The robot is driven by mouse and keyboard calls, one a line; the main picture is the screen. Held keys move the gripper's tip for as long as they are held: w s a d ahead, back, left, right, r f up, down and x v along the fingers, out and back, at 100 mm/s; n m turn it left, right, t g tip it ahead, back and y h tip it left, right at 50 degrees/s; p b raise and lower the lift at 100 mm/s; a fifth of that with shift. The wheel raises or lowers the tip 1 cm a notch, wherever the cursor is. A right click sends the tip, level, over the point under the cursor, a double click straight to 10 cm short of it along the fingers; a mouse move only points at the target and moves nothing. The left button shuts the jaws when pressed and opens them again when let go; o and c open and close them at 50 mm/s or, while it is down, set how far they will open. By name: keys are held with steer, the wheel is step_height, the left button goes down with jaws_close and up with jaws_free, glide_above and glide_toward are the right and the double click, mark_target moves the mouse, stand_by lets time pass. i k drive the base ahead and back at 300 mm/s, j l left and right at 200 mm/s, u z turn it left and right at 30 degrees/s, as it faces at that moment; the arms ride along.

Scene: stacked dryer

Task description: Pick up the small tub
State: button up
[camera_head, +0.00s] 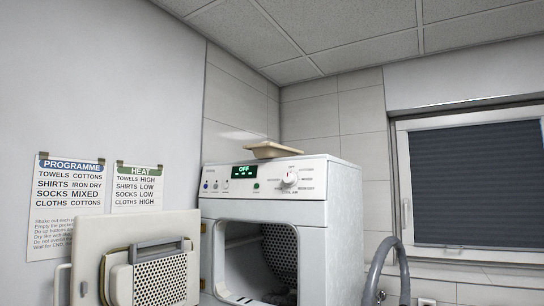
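A shallow beige tub (273,150) sits on top of the white dryer (342,200), near its front edge. I see it from slightly below, so its inside is hidden. I cannot tell whether it is the small tub of the task or a tray. No other tub shows. My gripper is not in view.
The dryer's door (180,226) stands open to the left, with a perforated panel and grey handle on it. The drum opening (278,250) is uncovered. A grey curved hose (384,262) rises right of the dryer. A window (475,185) is at right; printed sheets (66,205) hang on the left wall.

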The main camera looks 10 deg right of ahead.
mark_target(270, 150)
steer(key=i+l+z, duration=0.1)
steer(key=i, duration=0.3)
steer(key=i+l+z, duration=0.1)
steer(key=i, duration=0.35)
